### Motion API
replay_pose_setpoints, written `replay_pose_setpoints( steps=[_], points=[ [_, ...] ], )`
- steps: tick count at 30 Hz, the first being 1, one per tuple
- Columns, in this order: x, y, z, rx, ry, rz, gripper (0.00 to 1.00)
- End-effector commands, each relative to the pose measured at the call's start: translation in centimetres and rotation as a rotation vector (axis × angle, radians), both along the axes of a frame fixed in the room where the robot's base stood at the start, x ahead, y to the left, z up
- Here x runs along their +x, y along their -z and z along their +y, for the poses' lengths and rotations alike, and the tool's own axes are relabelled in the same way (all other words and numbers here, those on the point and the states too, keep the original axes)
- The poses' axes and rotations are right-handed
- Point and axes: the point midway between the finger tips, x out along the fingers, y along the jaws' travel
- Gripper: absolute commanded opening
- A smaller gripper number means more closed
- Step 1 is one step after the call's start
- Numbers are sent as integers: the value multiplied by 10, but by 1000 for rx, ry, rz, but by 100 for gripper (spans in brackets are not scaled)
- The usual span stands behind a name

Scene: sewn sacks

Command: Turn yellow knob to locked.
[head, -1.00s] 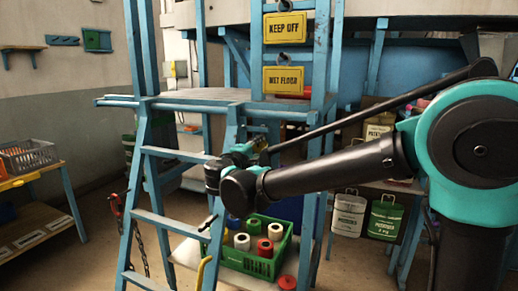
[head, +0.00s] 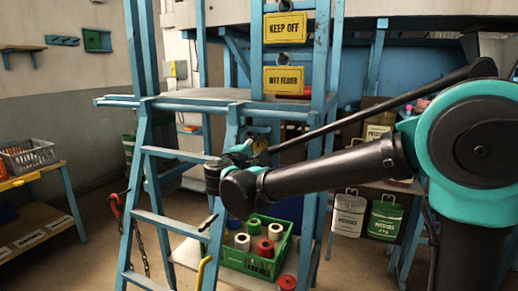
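I cannot make out a yellow knob for certain in the head view.
Yellow signs (head: 286,27) hang above. Potato sacks (head: 348,215) hang at the right. A table with a grey basket (head: 28,155) is at the left.

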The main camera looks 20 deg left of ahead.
Motion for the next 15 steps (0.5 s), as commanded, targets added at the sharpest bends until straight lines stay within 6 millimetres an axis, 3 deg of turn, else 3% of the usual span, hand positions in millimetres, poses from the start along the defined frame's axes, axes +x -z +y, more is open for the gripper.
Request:
replay_pose_setpoints(
  steps=[10, 15],
  points=[
    [-1, -1, 0, 0, 1, -1, 56],
    [-17, -1, 2, 0, -1, -1, 56]
  ],
)
